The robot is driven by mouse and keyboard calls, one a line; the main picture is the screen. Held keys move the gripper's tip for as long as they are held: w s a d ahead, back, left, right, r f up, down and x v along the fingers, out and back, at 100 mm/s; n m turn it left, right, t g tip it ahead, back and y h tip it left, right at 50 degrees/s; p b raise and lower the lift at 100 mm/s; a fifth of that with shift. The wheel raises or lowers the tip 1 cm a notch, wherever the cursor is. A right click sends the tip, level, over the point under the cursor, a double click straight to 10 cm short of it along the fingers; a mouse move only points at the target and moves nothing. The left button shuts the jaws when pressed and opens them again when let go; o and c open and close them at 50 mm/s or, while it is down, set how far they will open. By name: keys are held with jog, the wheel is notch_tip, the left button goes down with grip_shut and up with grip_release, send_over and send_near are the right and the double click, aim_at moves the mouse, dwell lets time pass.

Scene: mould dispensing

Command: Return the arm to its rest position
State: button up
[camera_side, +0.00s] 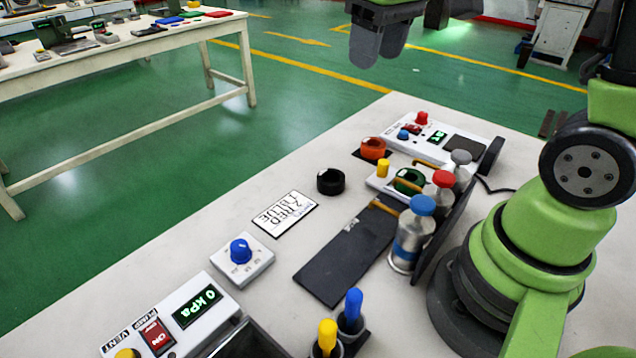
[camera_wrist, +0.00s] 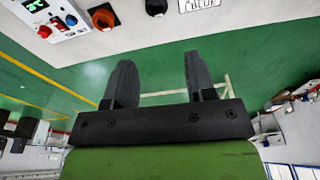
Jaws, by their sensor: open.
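My gripper (camera_side: 378,42) hangs at the top of the side view, high above the far edge of the white worktable (camera_side: 230,205). In the wrist view my gripper (camera_wrist: 155,80) shows two dark fingers spread apart with nothing between them. My green arm rises from its base at the right of the side view. The gripper touches nothing on the table.
On the table are a blue-capped bottle (camera_side: 411,235), a red-capped bottle (camera_side: 440,190), an orange ring (camera_side: 373,148), a black ring (camera_side: 331,181), a label card (camera_side: 285,214), a blue-knob box (camera_side: 242,259) and a pump unit reading 0 kPa (camera_side: 175,318). Several items crowd near my base.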

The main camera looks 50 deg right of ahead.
jog(key=s+a+r+m+t+y, duration=0.2)
jog(key=s+a+t, duration=0.3)
jog(key=s, duration=0.6)
jog(key=shift+s+a+r+m, duration=0.4)
jog(key=shift+a+m, duration=0.2)
jog(key=shift+a, duration=0.3)
